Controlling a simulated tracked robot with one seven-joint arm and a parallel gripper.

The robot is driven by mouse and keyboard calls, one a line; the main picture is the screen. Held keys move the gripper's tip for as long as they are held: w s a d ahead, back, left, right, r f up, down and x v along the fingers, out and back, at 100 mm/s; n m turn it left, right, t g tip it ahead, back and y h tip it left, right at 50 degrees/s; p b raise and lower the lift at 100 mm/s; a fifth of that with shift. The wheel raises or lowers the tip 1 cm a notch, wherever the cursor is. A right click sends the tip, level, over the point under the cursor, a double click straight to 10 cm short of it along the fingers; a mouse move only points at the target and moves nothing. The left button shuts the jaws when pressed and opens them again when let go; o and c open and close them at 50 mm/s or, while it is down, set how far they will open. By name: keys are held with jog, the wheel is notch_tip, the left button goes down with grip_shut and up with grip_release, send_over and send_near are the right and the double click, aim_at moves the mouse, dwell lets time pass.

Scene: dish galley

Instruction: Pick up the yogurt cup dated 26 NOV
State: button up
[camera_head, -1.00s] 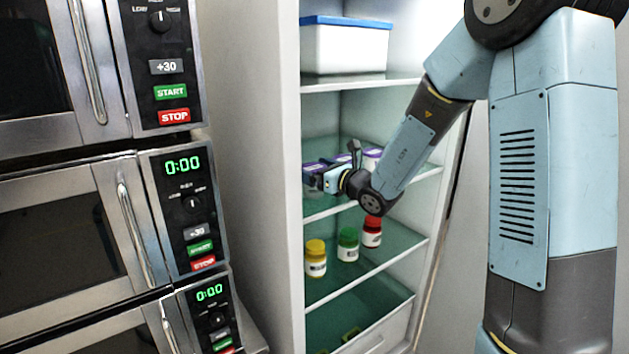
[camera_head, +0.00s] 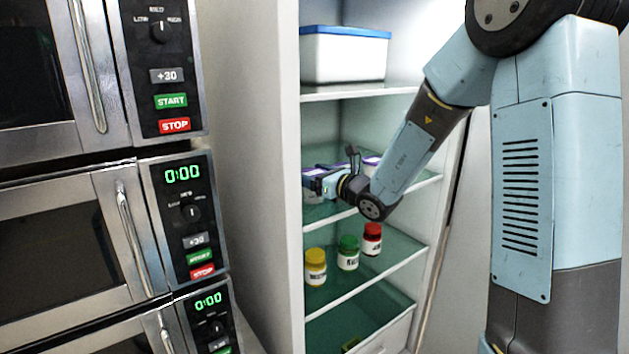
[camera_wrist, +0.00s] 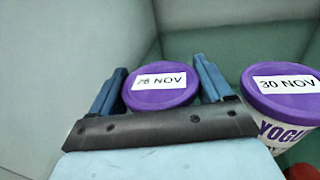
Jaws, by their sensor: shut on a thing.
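In the wrist view a white yogurt cup with a purple lid (camera_wrist: 160,87) stands between the two blue fingers of my gripper (camera_wrist: 160,72). Its lid label appears to read 26 NOV, with the first digit slightly unclear. My gripper is shut on this cup, one finger on each side. A second cup (camera_wrist: 283,92), marked 30 NOV, stands close to the right finger. In the head view my gripper (camera_head: 325,184) is inside the open cabinet at the middle shelf, and it partly hides the cups. Whether the held cup touches the shelf cannot be told.
Yellow (camera_head: 316,267), green (camera_head: 348,254) and red (camera_head: 372,240) capped jars stand on the shelf below. A white box with a blue lid (camera_head: 344,55) sits on the shelf above. The cabinet's left wall (camera_head: 272,180) is near my gripper. Stacked microwaves (camera_head: 95,230) stand at left.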

notch_tip(320, 180, up, 3)
jog(key=shift+s+f, duration=0.1)
jog(key=s+d+r, duration=0.5)
jog(key=s+r, duration=0.4)
jog(key=s, duration=0.3)
jog(key=shift+s+d+r, duration=0.2)
jog(key=shift+s, duration=0.2)
